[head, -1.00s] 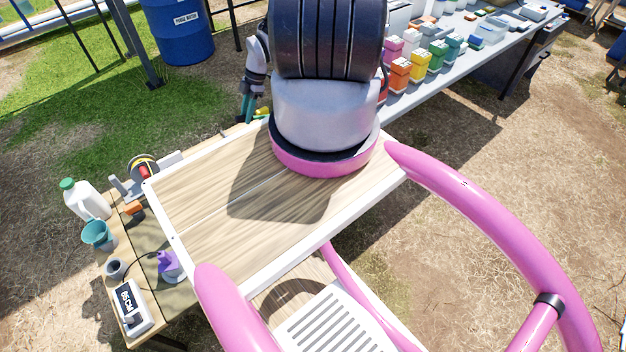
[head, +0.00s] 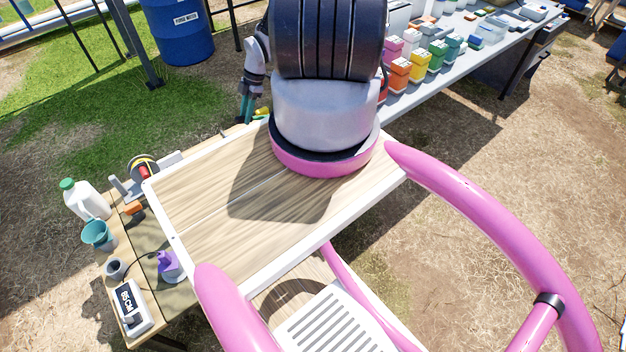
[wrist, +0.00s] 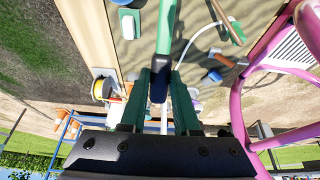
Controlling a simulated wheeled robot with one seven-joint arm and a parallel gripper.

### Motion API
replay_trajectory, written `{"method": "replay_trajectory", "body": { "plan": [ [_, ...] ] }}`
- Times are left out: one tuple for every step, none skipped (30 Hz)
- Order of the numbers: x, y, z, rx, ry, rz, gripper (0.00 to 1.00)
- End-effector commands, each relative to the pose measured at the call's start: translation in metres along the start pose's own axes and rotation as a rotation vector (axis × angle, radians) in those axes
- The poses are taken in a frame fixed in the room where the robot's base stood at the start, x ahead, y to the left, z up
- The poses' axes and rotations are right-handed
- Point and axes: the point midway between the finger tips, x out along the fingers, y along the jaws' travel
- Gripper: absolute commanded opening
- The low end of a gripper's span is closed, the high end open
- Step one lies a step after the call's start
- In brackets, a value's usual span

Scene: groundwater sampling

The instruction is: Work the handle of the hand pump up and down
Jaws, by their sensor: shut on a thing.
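The hand pump's handle (wrist: 166,35) is a green bar with a dark end grip, seen in the wrist view running down from the top middle. My gripper (wrist: 160,80) has its two dark green fingers closed on either side of the dark grip. In the head view my gripper (head: 247,108) shows small beyond the wooden-topped deck, left of my arm's big dark and pale links. The pump body is not clearly seen in the head view; the deck and arm hide that area.
A low table (head: 125,232) at left holds a white jug (head: 86,200), a teal cup (head: 98,235), a cable reel (head: 143,168), a purple-topped item (head: 169,264) and a meter (head: 132,306). A grey bench (head: 455,62) with coloured boxes stands behind right. A blue drum (head: 178,35) stands on grass.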

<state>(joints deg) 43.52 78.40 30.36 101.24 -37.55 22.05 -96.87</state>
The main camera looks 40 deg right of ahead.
Motion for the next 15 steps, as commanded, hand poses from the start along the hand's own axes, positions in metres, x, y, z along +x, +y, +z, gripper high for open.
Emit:
{"method": "replay_trajectory", "body": {
  "plan": [
    [0.006, -0.002, 0.001, -0.006, -0.036, -0.009, 0.00],
    [0.009, -0.002, 0.001, -0.006, -0.054, -0.008, 0.00],
    [0.012, -0.002, 0.001, -0.006, -0.078, -0.008, 0.00],
    [0.013, -0.002, 0.001, -0.006, -0.096, -0.005, 0.00],
    [0.016, -0.002, 0.001, -0.005, -0.112, -0.006, 0.00],
    [0.020, -0.003, 0.001, -0.003, -0.132, -0.008, 0.00],
    [0.022, -0.003, 0.001, -0.003, -0.148, -0.008, 0.00],
    [0.025, -0.003, 0.001, -0.003, -0.164, -0.008, 0.00],
    [0.027, -0.002, 0.001, -0.004, -0.184, -0.006, 0.00],
    [0.029, -0.002, 0.001, -0.003, -0.199, -0.005, 0.00],
    [0.031, -0.001, 0.001, -0.004, -0.213, -0.004, 0.00],
    [0.035, -0.002, 0.001, -0.003, -0.232, -0.007, 0.00],
    [0.037, -0.002, 0.001, -0.003, -0.246, -0.008, 0.00],
    [0.039, -0.002, 0.000, -0.003, -0.260, -0.007, 0.00],
    [0.042, -0.002, 0.000, -0.003, -0.279, -0.007, 0.00]
  ]
}}
